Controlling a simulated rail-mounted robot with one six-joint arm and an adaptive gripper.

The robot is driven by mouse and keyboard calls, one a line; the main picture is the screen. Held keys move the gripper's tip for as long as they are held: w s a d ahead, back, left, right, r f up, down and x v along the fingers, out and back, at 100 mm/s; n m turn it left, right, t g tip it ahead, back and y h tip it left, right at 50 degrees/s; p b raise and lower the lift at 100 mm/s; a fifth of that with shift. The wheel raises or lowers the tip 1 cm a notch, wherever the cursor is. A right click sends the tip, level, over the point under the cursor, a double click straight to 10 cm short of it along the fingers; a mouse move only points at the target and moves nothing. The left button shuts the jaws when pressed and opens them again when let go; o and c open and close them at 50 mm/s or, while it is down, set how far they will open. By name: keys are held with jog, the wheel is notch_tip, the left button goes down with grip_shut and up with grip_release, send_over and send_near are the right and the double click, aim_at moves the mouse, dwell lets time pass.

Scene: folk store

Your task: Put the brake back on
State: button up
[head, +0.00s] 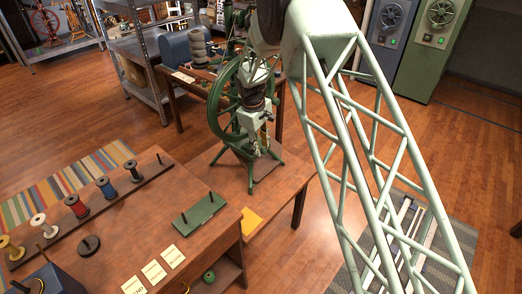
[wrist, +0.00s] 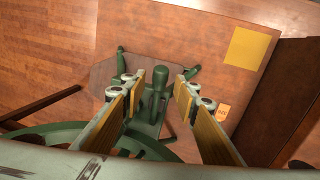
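A green spinning wheel (head: 222,105) on legs stands on the wooden table, and part of its rim shows in the wrist view (wrist: 60,133). In the wrist view, a green upright with a rounded top (wrist: 158,82) rises from its base between my fingers. I cannot tell for sure which part is the brake. My gripper (head: 257,150) points down over the wheel's front; in the wrist view (wrist: 160,84) its fingers are apart on either side of the upright, with gaps visible and nothing held. My arm hides part of the wheel in the head view.
A rack of coloured spools (head: 77,206), a green block with pegs (head: 199,214) and cards (head: 154,271) occupy the near counter.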

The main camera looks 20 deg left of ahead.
jog(key=shift+w+f, duration=0.2)
jog(key=shift+f, duration=0.75)
jog(key=shift+c, duration=0.7)
grip_shut()
